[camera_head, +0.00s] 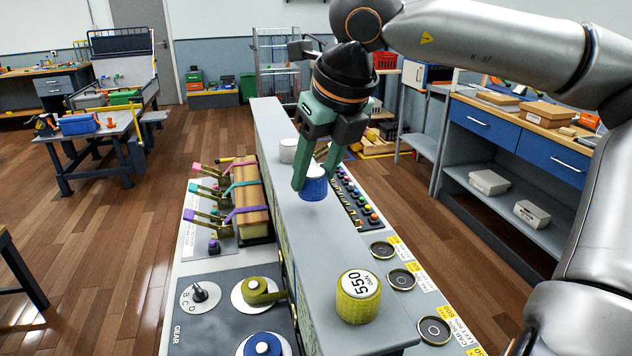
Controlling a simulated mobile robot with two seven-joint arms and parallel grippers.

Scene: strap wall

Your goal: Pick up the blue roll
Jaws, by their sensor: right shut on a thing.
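The blue roll (314,187) is between the fingers of my right gripper (317,180), over the top of the long grey ledge (290,212). My right gripper is shut on it, with one green finger on its left and the other on its right. The fingers hide part of the roll's sides. I cannot tell whether the roll touches the ledge or hangs just above it. My left gripper is not in view.
A white roll (288,151) stands behind the blue one. Strapped wooden blocks (252,200) are left of the ledge. Round black-rimmed recesses (401,280) lie to its right.

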